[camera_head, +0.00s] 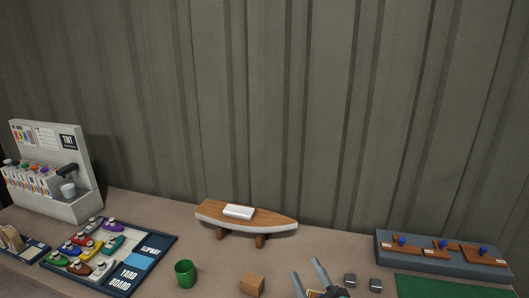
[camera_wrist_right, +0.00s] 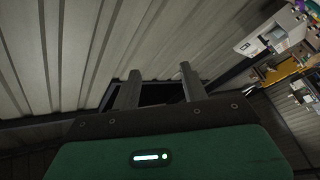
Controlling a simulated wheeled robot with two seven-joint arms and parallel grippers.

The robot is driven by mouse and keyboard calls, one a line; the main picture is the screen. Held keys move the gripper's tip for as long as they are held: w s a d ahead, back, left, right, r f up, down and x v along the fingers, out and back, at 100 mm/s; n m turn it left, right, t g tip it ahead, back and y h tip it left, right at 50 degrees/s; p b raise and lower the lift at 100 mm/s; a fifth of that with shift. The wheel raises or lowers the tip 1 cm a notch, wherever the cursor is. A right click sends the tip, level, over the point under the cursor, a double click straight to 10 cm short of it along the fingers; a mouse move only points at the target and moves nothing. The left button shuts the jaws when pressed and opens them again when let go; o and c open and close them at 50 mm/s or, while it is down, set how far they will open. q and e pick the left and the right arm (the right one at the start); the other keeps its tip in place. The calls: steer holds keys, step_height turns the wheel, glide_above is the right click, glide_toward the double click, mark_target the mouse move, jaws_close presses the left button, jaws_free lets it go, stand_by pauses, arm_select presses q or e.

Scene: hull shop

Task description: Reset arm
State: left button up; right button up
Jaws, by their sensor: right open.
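My right gripper (camera_head: 309,279) shows at the bottom edge of the head view, right of the middle. Its two grey fingers point up and stand apart with nothing between them. In the right wrist view the same gripper (camera_wrist_right: 158,85) is open and empty, facing the corrugated wall. My left gripper is in neither view.
A model boat (camera_head: 262,223) stands mid-table. A green cup (camera_head: 185,273) and a wooden block (camera_head: 252,285) lie left of my gripper, two grey cubes (camera_head: 350,281) right of it. A yard board (camera_head: 130,270), tint machine (camera_head: 60,185) and grey rack (camera_head: 440,262) flank them.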

steer(key=s+d+f+m+g+h, duration=0.75)
steer(key=d+f, duration=0.35)
steer(key=f, duration=0.3)
steer(key=s+d+f+m+g, duration=0.1)
steer(key=s+f+g, duration=0.2)
steer(key=s, duration=0.3)
steer(key=s+d+f+m+g+y, duration=0.1)
steer(key=s+f+g, duration=0.15)
steer(key=s, duration=0.35)
steer(key=s+d+f+m+g, duration=0.1)
steer(key=s+f+g, duration=0.2)
steer(key=s, duration=0.3)
step_height(320, 180, down, 31)
steer(key=g, duration=0.1)
steer(key=s+d+f+g, duration=0.1)
steer(key=s+d+f, duration=0.1)
steer(key=s+f, duration=1.7)
steer(key=shift+s+d+f+g, duration=0.2)
steer(key=shift+s+d+g, duration=0.1)
steer(key=shift+d, duration=0.1)
steer(key=shift+n, duration=0.25)
